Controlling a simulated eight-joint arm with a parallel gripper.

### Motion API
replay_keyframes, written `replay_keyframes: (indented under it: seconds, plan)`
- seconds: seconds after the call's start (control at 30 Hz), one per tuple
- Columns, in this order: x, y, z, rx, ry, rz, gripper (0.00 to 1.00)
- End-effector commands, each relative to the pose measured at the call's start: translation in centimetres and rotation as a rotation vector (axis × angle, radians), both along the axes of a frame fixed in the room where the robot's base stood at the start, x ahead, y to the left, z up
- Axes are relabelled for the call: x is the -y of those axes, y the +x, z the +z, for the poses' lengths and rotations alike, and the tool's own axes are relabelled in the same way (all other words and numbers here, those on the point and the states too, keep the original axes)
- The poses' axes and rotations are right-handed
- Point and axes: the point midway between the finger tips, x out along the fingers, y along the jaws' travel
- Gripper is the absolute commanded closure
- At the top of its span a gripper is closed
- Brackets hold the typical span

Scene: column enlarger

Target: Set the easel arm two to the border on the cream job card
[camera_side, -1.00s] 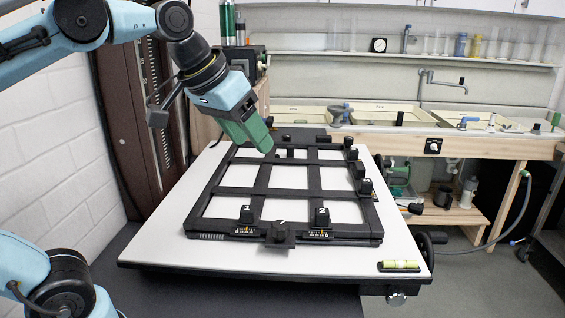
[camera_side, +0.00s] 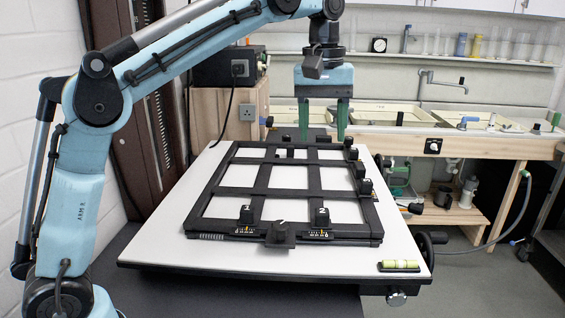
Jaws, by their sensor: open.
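The black four-bladed easel (camera_side: 226,191) lies on the white baseboard (camera_side: 160,228), with dark bars crossing over pale paper. Two black sliding blocks stand on its front rail: a left one (camera_side: 246,215) and a right one (camera_side: 321,217), each with a white mark too small to read surely. More black blocks (camera_side: 366,187) sit along the right rail. My gripper (camera_side: 323,126) points down above the easel's far edge, with its two green fingers apart and nothing between them. It is well away from the front blocks. I cannot make out a cream job card.
A spirit level (camera_side: 399,266) lies at the baseboard's front right corner. A wooden box with a socket (camera_side: 247,112) stands behind left. A sink bench (camera_side: 480,146) runs along the back.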

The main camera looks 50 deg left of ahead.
Motion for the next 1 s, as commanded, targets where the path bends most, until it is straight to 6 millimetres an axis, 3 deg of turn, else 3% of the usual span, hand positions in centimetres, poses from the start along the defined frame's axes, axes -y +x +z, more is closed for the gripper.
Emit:
replay_keyframes:
  seconds: [0.17,0.5,0.83,1.0]
  plan:
    - [0.5,1.1,-1.0,-0.047,0.004,0.059,0.43]
    - [0.5,1.0,-5.0,-0.045,0.004,0.056,0.43]
    - [0.5,1.0,-6.9,-0.043,0.004,0.055,0.43]
    - [0.5,1.0,-9.1,-0.043,0.004,0.055,0.43]
